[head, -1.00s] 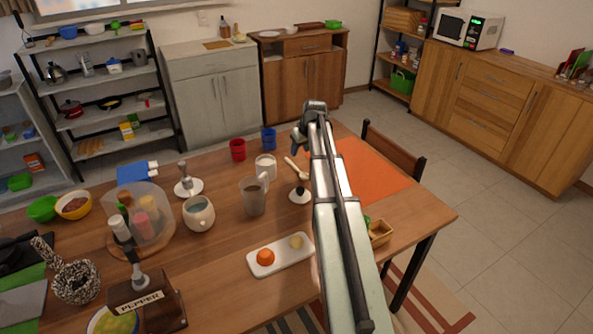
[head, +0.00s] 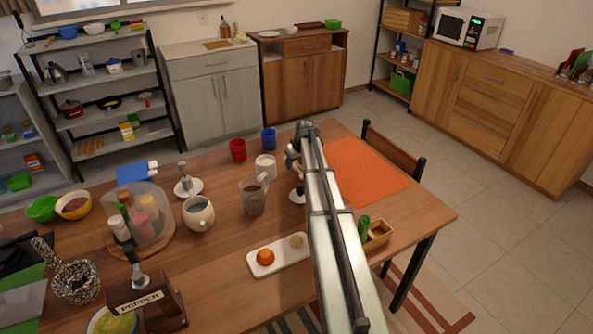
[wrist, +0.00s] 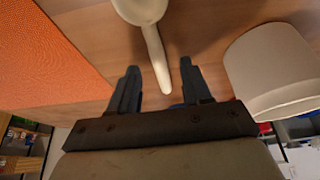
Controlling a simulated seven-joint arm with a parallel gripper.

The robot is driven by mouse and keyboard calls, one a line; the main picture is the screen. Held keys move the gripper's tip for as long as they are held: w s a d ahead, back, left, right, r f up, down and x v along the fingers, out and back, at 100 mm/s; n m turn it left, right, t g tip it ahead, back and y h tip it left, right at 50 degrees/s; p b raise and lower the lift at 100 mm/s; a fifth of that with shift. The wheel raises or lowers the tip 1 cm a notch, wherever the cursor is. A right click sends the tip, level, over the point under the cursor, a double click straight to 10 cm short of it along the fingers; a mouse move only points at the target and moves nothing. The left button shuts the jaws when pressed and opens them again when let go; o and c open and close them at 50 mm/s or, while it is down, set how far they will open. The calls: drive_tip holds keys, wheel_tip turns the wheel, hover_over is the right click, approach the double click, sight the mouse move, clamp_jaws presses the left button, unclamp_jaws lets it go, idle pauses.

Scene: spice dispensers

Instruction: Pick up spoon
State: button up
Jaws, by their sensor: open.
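The spoon (wrist: 153,48) is cream-coloured. In the wrist view its wide end is at the top edge, partly cut off, and its handle points down between my two fingers. My gripper (wrist: 160,68) is open, with one finger on each side of the handle and visible gaps to both. In the head view my gripper (head: 294,150) is above the table, just left of the orange mat. My arm hides most of the spoon there, and a small white round base (head: 297,196) shows below it.
A white cup (wrist: 270,72) stands close on the right in the wrist view; it also shows in the head view (head: 265,167). The orange mat (head: 365,165) lies flat on the other side. A glass mug (head: 253,198) and a white tray (head: 279,256) are nearby.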

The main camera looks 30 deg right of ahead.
drive_tip(key=shift+w+f, duration=0.15)
drive_tip(key=shift+f, duration=0.2)
drive_tip(key=shift+c, duration=0.4)
clamp_jaws()
